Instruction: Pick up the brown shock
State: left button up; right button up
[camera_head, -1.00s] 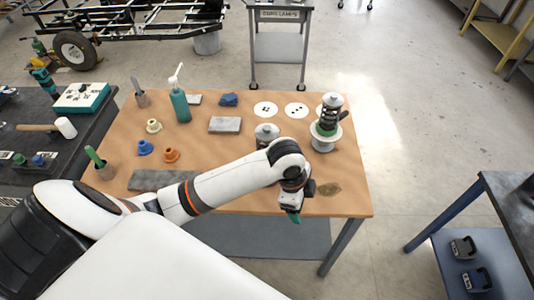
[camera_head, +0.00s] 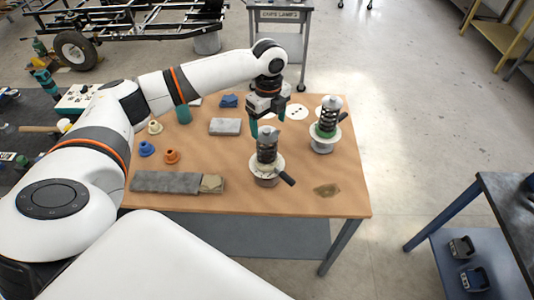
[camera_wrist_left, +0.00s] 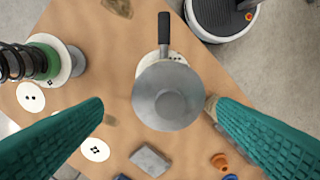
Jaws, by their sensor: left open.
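A dark-coiled shock (camera_head: 267,147) stands upright on a round white-rimmed stand (camera_head: 266,172) with a black handle. Its colour is hard to tell as brown. A second dark shock (camera_head: 329,116) with a green lower seat stands on a similar white-rimmed stand to the right. My left gripper (camera_head: 268,124) points down, open and empty, at the top of the nearer shock. In the left wrist view, the round grey top (camera_wrist_left: 168,96) of the nearer shock shows between the spread teal fingers, and its coil is hidden below. My right gripper is not in view.
The wooden table (camera_head: 225,205) also bears white marked discs (camera_head: 298,111), a grey block (camera_head: 225,126), orange (camera_head: 172,156) and blue (camera_head: 146,148) parts and a long grey slab (camera_head: 165,182).

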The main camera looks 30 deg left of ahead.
aim_at(267, 140)
pick_arm(q)
jog(key=shift+f, duration=0.9)
jog(key=f+p, duration=0.1)
jog(key=f, duration=0.1)
jog(key=s+f+p, duration=0.1)
jog(key=f, duration=0.1)
jog(key=shift+f+p, duration=0.35)
jog(key=shift+f, duration=0.05)
jog(key=shift+w+f, duration=0.1)
jog(key=shift+f, duration=0.25)
jog(key=shift+c, duration=0.5)
grip_shut()
jog(key=shift+w+r, duration=0.1)
